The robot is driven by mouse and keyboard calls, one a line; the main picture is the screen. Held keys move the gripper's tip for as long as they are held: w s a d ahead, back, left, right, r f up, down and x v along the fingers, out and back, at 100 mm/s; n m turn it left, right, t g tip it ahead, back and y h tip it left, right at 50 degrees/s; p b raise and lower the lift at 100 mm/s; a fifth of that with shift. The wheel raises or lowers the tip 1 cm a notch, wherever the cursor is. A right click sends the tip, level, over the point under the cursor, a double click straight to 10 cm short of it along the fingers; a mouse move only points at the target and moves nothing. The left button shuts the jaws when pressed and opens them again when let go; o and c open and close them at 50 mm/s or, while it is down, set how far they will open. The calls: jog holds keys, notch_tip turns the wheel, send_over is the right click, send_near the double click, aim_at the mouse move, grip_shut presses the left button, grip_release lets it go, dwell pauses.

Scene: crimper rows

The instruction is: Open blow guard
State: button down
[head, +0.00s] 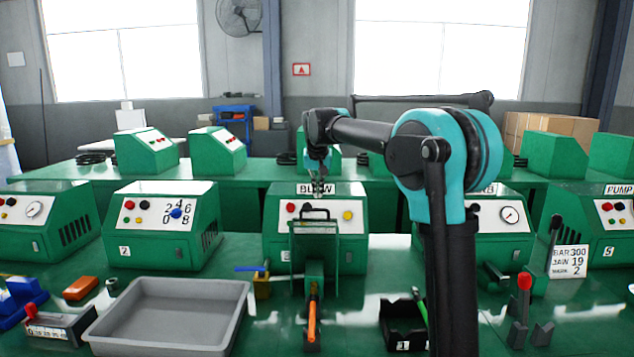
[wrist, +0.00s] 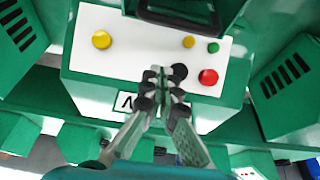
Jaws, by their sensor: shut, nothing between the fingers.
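The blow machine (head: 276,225) is a green box with a white button panel, in the middle of the front bench. Its blow guard (head: 316,262), a green plate with a black handle (head: 313,211) at its top, stands upright before the panel. In the wrist view the black handle (wrist: 182,20) shows at the top edge, with the white panel (wrist: 125,60) upside down below it. My gripper (head: 318,190) is shut and empty, just above the handle and in front of the panel. In the wrist view my gripper (wrist: 164,78) appears apart from the handle.
An orange-handled tool (head: 312,318) stands in front of the guard, a yellow valve with a blue lever (head: 262,280) to its left. A grey tray (head: 170,310) lies further left. Machine 2 (head: 165,225) and another green machine (head: 500,222) flank the blow machine.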

jog(key=s+f, duration=0.2)
jog(key=f, duration=0.1)
jog(key=shift+s, duration=0.45)
jog(key=shift+s+r+t, duration=0.25)
jog(key=shift+s+t, duration=0.1)
jog(key=shift+s, duration=0.6)
jog(key=shift+s+r+t, duration=0.3)
jog(key=shift+s+t, duration=0.1)
jog(key=shift+s, duration=0.55)
jog(key=shift+s+r+t, duration=0.25)
jog(key=shift+s+t, duration=0.1)
jog(key=shift+s, duration=0.6)
